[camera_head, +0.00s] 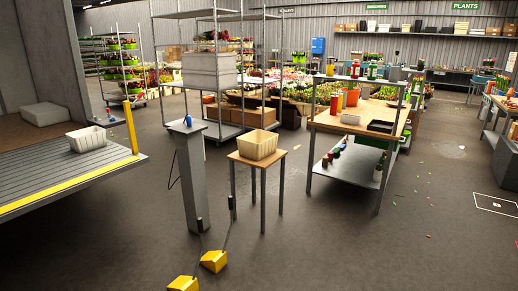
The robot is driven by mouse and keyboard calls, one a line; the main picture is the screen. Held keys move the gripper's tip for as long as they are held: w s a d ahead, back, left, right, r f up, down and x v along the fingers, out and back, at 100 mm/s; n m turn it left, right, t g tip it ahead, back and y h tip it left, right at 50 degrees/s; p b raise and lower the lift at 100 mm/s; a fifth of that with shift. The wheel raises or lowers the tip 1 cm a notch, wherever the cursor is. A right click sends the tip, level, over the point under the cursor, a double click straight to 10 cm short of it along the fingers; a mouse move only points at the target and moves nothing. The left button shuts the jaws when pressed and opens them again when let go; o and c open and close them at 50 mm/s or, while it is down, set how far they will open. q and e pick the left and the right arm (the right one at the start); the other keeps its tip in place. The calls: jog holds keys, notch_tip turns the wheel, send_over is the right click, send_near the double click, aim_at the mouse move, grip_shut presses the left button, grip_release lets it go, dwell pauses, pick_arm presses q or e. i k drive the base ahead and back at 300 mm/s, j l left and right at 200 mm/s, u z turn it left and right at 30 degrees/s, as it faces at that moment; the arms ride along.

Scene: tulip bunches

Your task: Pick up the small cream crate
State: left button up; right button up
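A small cream crate (257,146) sits upright on a small wooden-topped table (272,157) near the middle of the view. Its open top faces up, and its inside looks empty from here. Another pale cream crate (87,139) stands on the raised grey platform at the left. Neither of my grippers is in view, and nothing is seen touching either crate.
A grey pedestal (194,180) with a small blue item stands just left of the small table. Two yellow wedges (214,261) with upright rods lie on the floor in front. A workbench (345,122) stands to the right. The platform (70,178) has a yellow edge. Floor at front right is mostly clear.

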aim_at(257, 145)
jog(key=i+z, duration=0.1)
jog(key=i, duration=1.35)
jog(key=i+j+z, duration=0.1)
jog(key=i, duration=1.35)
jog(key=i+j, duration=0.05)
jog(key=j, duration=0.05)
